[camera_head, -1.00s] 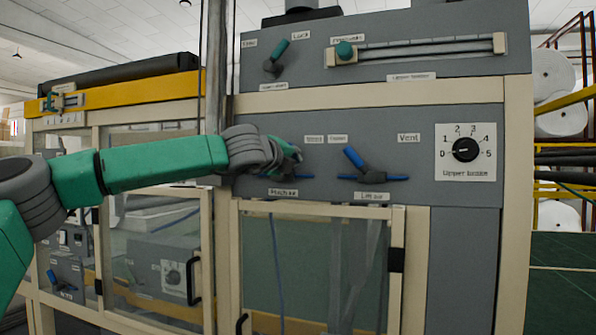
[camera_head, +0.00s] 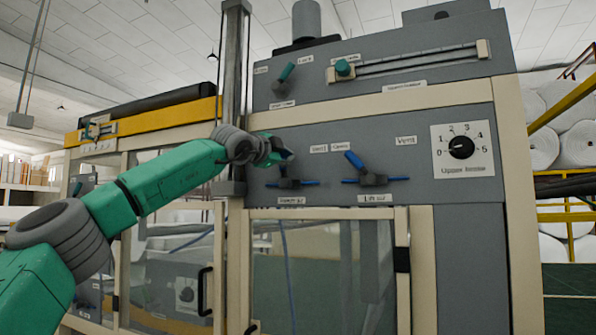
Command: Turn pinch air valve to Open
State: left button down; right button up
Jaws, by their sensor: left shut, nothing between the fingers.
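The pinch air valve (camera_head: 290,183) is on the grey panel, a dark body with blue pipe ends above a small label (camera_head: 291,201). Its lever is mostly hidden by my gripper; a bit of blue shows near the fingertips, and I cannot tell its exact angle. A "Vent" label (camera_head: 318,149) is up and right of this valve; any label to its upper left is hidden. My left gripper (camera_head: 280,157) is shut and empty, just above the valve body; whether it touches the lever is unclear. My right gripper is not in view.
The lift air valve (camera_head: 372,179), its blue lever tilted up-left, is close on the right. A black dial (camera_head: 461,147) is farther right. A green-knobbed lever (camera_head: 286,73) and slider (camera_head: 343,68) are above. A glazed door (camera_head: 322,275) is below.

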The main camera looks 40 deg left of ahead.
pick_arm(q)
jog(key=a+n, duration=0.1)
jog(key=a+n+b, duration=0.1)
jog(key=a, duration=0.1)
jog(key=shift+s+f+b, duration=0.2)
jog(key=shift+f+b, duration=0.1)
jog(key=shift+f, duration=0.1)
jog(key=shift+s+a+b, duration=0.2)
jog(key=shift+a+b, duration=0.15)
jog(key=shift+a, duration=0.05)
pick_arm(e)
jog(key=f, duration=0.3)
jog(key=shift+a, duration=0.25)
pick_arm(q)
jog(key=shift+d, duration=0.1)
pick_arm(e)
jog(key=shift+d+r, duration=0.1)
